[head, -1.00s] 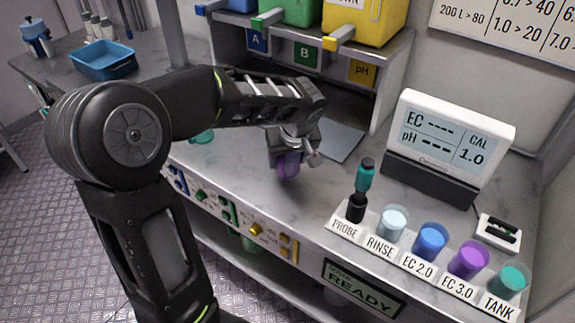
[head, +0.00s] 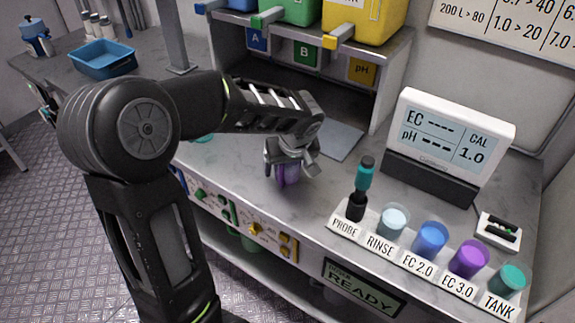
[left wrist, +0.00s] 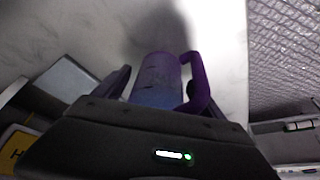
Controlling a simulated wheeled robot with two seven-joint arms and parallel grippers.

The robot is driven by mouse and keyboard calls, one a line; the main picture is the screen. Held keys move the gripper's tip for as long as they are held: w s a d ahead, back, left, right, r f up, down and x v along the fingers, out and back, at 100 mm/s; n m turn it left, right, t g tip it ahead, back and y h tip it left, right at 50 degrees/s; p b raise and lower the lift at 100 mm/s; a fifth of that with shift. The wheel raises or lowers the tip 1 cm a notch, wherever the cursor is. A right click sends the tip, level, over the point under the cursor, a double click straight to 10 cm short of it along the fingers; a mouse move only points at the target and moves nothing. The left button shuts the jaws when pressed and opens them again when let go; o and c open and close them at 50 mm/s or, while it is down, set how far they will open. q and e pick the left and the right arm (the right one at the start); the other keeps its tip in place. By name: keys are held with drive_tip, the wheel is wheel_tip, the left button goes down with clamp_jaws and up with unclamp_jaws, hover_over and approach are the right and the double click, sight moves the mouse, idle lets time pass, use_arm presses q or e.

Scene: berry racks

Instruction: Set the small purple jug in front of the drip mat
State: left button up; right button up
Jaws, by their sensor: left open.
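The small purple jug (head: 288,174) is on the grey counter near its front edge, partly hidden by my left gripper (head: 291,165). It looks upright. My left gripper is open, with its fingers on either side of the jug. In the left wrist view the jug (left wrist: 155,78) sits between the two dark fingers (left wrist: 153,84), with its handle to the right. The drip mat (head: 341,141), a flat grey plate, lies behind and to the right of the jug, apart from it. It also shows in the left wrist view (left wrist: 68,78). My right gripper is not in view.
A labelled rack (head: 345,228) holds the probe and several coloured cups at the front right. A meter display (head: 450,140) stands behind it. A shelf (head: 385,75) with coloured containers rises behind the mat. A blue tray (head: 103,60) is at the far left.

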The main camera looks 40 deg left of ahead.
use_arm(q)
drive_tip(key=shift+r, duration=0.15)
drive_tip(key=v, duration=1.2)
